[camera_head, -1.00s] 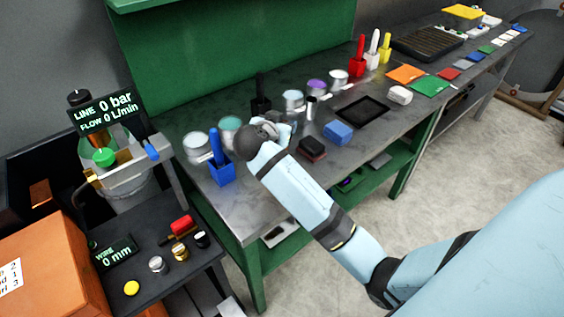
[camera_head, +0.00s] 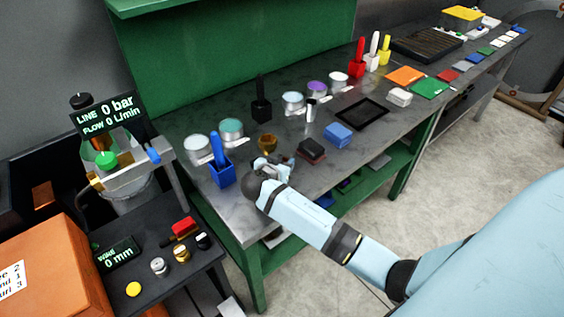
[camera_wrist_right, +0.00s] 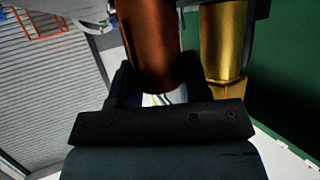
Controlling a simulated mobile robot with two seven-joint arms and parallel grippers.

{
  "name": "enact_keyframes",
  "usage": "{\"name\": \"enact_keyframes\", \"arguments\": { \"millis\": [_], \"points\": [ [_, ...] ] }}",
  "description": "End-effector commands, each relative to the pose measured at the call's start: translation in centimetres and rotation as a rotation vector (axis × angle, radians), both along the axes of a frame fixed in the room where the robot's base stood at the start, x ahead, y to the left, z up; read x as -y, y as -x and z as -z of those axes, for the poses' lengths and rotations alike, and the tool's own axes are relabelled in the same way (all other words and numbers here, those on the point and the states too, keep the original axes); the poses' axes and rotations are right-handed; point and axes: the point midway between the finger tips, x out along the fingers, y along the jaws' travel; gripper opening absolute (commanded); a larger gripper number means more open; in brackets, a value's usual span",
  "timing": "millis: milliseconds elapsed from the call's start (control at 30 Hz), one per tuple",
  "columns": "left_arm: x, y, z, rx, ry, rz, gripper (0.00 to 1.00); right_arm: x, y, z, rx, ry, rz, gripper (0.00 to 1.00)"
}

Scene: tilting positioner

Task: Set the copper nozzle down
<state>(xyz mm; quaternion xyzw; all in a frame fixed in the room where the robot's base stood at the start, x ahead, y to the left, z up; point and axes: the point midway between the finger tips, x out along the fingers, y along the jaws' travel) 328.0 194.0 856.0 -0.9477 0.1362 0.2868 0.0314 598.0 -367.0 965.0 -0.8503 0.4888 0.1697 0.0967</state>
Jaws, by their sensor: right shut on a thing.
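My right gripper (camera_head: 268,163) is near the front edge of the grey workbench (camera_head: 185,128). In the right wrist view, a copper-coloured cylinder, the copper nozzle (camera_wrist_right: 150,45), sits between the dark fingers of the gripper (camera_wrist_right: 152,88), which is shut on it. A brass-coloured piece with a faceted lower part (camera_wrist_right: 222,60) shows right beside it. In the head view a brass-brown piece (camera_head: 267,143) shows just beyond the fingertips; I cannot tell whether it touches the bench. The nozzle's lower end is hidden. My left gripper is not in view.
A blue holder (camera_head: 221,174) stands left of my gripper, a dark red-brown block (camera_head: 311,150) and a blue block (camera_head: 338,134) right of it. Tins (camera_head: 230,130) and a black holder (camera_head: 260,105) stand behind. A black tray (camera_head: 361,113) lies farther right.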

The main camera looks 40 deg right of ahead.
Motion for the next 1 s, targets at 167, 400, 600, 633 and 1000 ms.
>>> {"name": "enact_keyframes", "arguments": {
  "millis": [167, 400, 600, 633, 1000],
  "points": [
    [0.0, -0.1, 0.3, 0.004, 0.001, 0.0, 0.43, 0.0, 0.0, 0.4, 0.0, 0.0, -0.001, 0.09],
    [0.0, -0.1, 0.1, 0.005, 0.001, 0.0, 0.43, 0.0, 0.0, 0.2, 0.0, 0.0, 0.0, 0.54],
    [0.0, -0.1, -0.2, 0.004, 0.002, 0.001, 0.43, -0.2, 0.1, -0.2, 0.0, 0.0, -0.001, 0.54],
    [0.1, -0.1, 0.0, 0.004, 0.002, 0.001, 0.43, -0.5, 0.3, -0.1, 0.0, -0.002, -0.002, 0.54],
    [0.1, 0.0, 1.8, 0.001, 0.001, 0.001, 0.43, -6.6, 3.8, -2.9, 0.002, -0.005, 0.0, 0.54]
  ]
}}
